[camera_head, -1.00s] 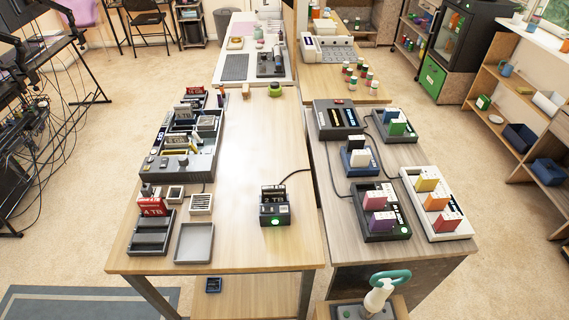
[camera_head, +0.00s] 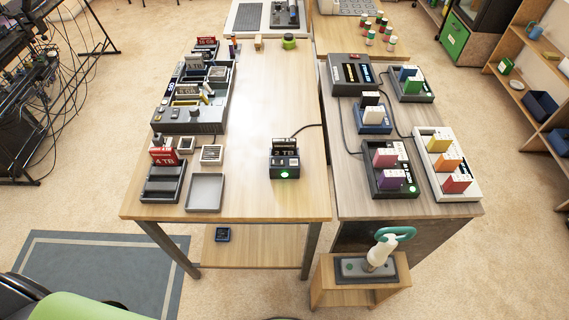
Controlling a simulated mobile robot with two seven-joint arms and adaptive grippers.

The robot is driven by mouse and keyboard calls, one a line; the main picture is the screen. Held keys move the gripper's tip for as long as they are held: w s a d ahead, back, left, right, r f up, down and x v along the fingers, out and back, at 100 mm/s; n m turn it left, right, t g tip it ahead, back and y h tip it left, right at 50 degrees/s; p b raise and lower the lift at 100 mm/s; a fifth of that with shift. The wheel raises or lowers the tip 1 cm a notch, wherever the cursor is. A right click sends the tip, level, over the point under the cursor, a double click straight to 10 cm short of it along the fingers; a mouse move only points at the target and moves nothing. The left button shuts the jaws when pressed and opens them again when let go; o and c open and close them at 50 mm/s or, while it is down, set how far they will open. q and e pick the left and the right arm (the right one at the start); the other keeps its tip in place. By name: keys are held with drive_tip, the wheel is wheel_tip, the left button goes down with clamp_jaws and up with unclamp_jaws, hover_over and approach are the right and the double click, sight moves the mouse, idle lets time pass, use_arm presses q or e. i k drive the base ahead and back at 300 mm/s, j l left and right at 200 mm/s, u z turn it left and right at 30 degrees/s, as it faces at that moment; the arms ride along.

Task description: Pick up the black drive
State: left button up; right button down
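A black drive (camera_head: 284,146) with a light label reading "2 TB" stands upright in a small dark dock (camera_head: 285,170) near the front right of the left table. A green light glows on the dock's front. Its lower part is hidden in the dock. Neither of my grippers shows in the head view, so nothing is seen touching the drive.
An empty grey tray (camera_head: 205,193), a dark rack (camera_head: 162,184) and a red 4 TB drive (camera_head: 163,156) are at the table's left front. Coloured drives stand in docks on the right table (camera_head: 350,207). Bare tabletop (camera_head: 262,90) lies behind the dock. A small stool (camera_head: 335,292) stands in front.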

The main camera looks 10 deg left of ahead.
sight(281, 147)
drive_tip(key=j+z, duration=0.4)
drive_tip(key=k+j+z, duration=0.15)
drive_tip(key=j+z, duration=0.25)
drive_tip(key=j, duration=0.2)
drive_tip(key=k+j+z, duration=0.15)
drive_tip(key=j+z, duration=0.3)
